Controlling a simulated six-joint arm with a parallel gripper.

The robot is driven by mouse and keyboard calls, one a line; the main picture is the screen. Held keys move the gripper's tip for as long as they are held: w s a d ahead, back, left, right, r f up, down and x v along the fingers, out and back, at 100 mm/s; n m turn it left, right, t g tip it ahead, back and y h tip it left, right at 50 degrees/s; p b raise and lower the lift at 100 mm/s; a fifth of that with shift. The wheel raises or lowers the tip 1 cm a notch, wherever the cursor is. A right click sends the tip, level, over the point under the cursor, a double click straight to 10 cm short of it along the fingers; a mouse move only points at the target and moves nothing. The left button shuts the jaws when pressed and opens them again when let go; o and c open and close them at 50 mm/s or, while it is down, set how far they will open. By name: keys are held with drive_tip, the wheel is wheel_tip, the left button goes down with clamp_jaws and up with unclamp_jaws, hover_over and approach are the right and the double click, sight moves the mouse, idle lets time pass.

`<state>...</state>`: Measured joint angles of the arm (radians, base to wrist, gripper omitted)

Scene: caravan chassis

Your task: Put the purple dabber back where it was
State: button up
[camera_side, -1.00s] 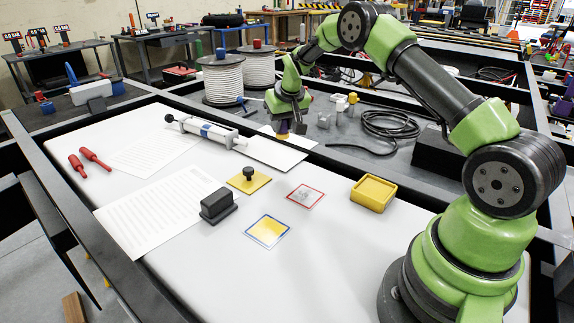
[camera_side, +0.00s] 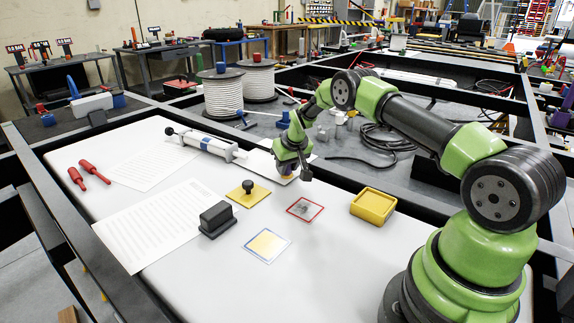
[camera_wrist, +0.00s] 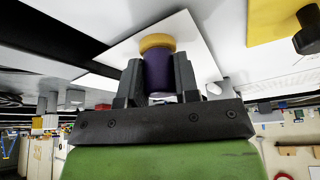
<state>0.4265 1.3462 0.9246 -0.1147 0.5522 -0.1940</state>
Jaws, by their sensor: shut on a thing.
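The purple dabber (camera_wrist: 158,75) has a purple body and a yellow end (camera_wrist: 157,41). In the wrist view it stands between the two dark fingers of my gripper (camera_wrist: 158,82), which is shut on its body. The yellow end points away from the gripper, toward a white sheet (camera_wrist: 112,52). In the side view my gripper (camera_side: 296,172) is above the far part of the white table, near that sheet and beyond the red-bordered square (camera_side: 306,209). The dabber is hard to make out there. I cannot tell whether its end touches anything.
A yellow box (camera_side: 374,203) stands right of the red-bordered square. A white cylinder (camera_side: 205,143) lies at left. Black frame rails edge the table.

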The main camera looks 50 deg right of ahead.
drive_tip(key=shift+f, duration=0.1)
drive_tip(key=o, duration=0.9)
